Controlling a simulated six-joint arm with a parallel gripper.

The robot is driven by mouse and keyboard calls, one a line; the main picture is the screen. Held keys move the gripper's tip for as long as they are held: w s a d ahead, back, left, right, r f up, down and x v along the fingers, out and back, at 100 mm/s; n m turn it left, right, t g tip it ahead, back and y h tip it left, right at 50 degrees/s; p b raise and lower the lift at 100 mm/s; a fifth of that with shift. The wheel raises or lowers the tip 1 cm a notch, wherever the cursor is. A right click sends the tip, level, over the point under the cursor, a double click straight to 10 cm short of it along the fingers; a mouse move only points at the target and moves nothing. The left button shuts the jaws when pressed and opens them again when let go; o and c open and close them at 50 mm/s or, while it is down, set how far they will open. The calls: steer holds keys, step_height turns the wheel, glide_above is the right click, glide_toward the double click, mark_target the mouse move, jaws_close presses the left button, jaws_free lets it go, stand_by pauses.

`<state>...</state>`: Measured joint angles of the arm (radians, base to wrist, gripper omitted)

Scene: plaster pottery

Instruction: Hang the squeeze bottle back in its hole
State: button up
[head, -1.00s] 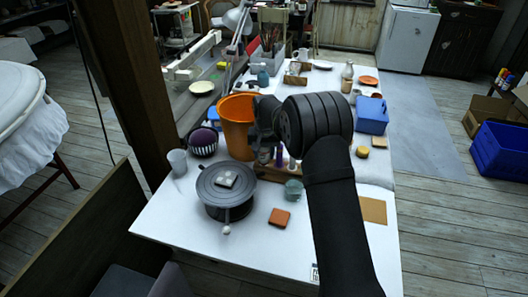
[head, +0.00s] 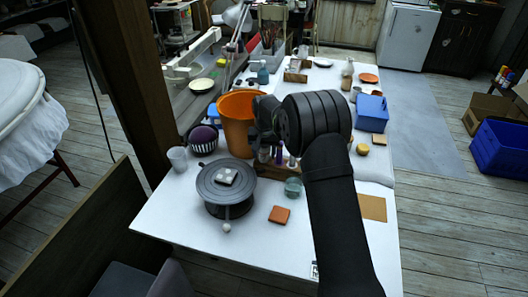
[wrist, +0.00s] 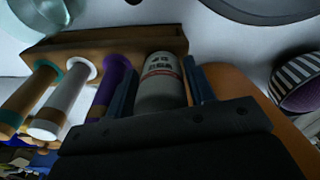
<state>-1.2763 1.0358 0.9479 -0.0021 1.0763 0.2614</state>
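The squeeze bottle (wrist: 160,84), pale grey with a printed label, lies between the two fingers of my gripper (wrist: 162,92) in the wrist view. Both fingers appear to touch its sides. Its far end meets the wooden rack (wrist: 105,42); whether it sits in a hole there is hidden. Beside it in the rack are bottles with purple (wrist: 112,78), white (wrist: 70,98) and teal (wrist: 35,85) parts. In the head view, my gripper (head: 264,140) is over the rack (head: 264,174), and my arm hides much of the held bottle.
An orange bucket (head: 236,132) stands close behind and left of the rack. A glass jar (head: 293,187) and an orange block (head: 279,214) are in front.

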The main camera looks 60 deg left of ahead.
steer(key=o, duration=0.3)
step_height(320, 180, up, 17)
steer(key=d, duration=0.1)
steer(key=shift+s+d+r, duration=0.15)
steer(key=shift+s+r, duration=0.05)
steer(key=shift+f, duration=0.15)
stand_by(0.4)
steer(key=f, duration=1.1)
steer(key=shift+w+a, duration=0.15)
steer(key=shift+a, duration=0.25)
steer(key=shift+d+r, duration=0.15)
steer(key=shift+r, duration=2.25)
steer(key=shift+r, duration=0.1)
